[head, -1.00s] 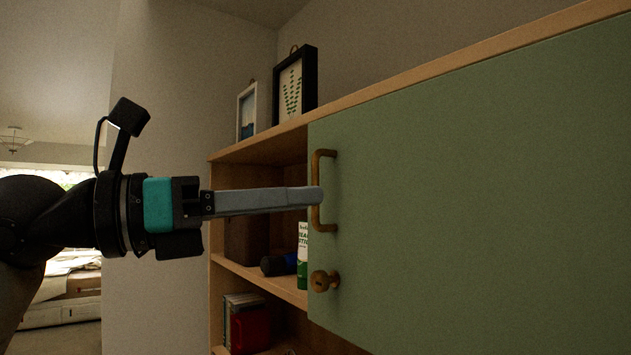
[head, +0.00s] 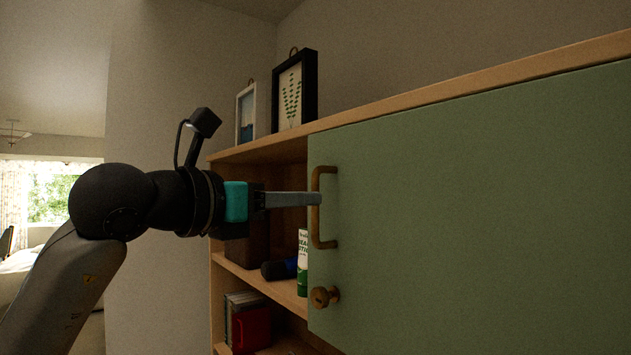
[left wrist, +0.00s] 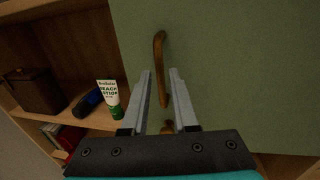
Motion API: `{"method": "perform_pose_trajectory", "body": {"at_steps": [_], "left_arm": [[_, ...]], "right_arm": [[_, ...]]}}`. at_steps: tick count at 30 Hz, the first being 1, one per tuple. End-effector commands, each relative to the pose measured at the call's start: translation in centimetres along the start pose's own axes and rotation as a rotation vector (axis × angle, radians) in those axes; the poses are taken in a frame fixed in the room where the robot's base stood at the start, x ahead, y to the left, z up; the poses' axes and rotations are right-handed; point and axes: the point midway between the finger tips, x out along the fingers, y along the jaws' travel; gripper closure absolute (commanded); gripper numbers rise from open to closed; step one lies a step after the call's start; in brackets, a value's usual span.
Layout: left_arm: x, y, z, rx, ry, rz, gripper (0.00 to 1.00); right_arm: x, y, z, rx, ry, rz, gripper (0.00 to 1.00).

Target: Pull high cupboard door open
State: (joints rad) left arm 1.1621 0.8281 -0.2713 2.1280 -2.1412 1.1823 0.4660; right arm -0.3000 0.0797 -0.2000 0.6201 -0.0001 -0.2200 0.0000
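The green cupboard door (head: 480,210) covers the right part of a wooden cupboard and looks shut. Its upright brass handle (head: 316,225) is near its left edge, with a round brass knob (head: 324,297) below. My left gripper (head: 318,198) comes in from the left with its fingertips at the handle. In the left wrist view, the two fingers (left wrist: 160,74) are apart. The handle (left wrist: 158,48) lies between them, with a gap visible on each side. The door (left wrist: 230,80) fills the background. My right gripper is in neither view.
Open shelves left of the door hold a green-and-white tube (head: 302,262), a dark blue bottle (head: 280,269), a dark box and a red object (head: 252,328). Two picture frames (head: 292,92) stand on top. Free room lies left of the cupboard.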

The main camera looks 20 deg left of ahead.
Motion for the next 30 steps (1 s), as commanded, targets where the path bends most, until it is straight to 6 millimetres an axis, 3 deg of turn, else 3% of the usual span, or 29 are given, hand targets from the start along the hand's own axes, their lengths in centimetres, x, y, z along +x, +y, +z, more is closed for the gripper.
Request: {"method": "perform_pose_trajectory", "body": {"at_steps": [3, 7, 19, 26, 30], "left_arm": [[2.0, -0.1, 0.2, -0.003, 0.003, -0.002, 0.73], [3.3, 0.0, 0.1, -0.002, 0.001, -0.001, 0.73], [4.0, 0.0, -0.1, 0.0, 0.001, 0.0, 0.73], [4.0, 0.0, -0.1, 0.0, 0.001, 0.0, 0.99], [4.0, 0.0, -0.1, 0.0, 0.0, 0.0, 1.0]], "right_arm": [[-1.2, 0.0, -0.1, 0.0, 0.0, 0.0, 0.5], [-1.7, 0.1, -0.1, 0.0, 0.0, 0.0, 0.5], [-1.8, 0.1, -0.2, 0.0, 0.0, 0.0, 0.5], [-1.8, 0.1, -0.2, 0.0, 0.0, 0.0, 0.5], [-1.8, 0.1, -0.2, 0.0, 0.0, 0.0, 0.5]]}}
